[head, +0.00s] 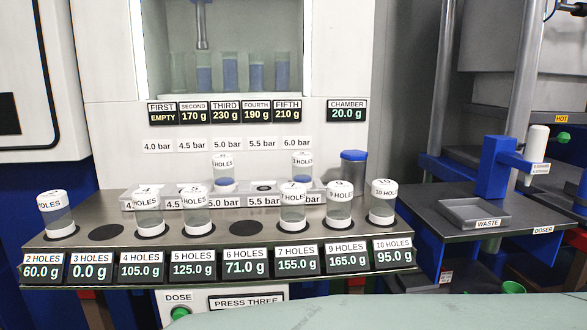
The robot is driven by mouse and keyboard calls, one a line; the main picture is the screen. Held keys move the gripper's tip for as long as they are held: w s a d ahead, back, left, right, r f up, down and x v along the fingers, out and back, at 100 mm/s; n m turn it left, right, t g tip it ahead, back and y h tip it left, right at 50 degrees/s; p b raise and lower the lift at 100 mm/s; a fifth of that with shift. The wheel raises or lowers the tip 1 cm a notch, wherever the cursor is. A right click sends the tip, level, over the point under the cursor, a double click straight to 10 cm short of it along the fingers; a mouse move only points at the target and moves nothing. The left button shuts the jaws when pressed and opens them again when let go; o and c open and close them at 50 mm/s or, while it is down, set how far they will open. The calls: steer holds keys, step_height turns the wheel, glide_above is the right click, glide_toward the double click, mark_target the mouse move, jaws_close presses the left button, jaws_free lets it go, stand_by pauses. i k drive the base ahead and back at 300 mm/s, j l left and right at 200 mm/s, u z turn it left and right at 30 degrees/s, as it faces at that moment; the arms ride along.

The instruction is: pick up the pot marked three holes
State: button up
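No pot stands at the 3 HOLES place (106,232) on the front shelf; only a dark round spot shows there, above a display reading 0.0 g. Two white-lidded pots stand on the raised rack behind, one at 5.0 bar (224,174) and one at 6.0 bar (302,174). Both have some blue inside and a label ending in HOLES. Their numbers are too small to read, so I cannot tell whether either is the three-hole pot. My gripper is not in view.
Several other lidded pots, such as the 2 HOLES pot (57,214), line the front shelf (226,254). The 6 HOLES place is also empty. A blue-capped cylinder (353,178) stands behind. At right are the WASTE tray (476,214) and a blue doser stand (494,166).

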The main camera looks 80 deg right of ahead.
mark_target(302, 161)
steer(key=z, duration=2.55)
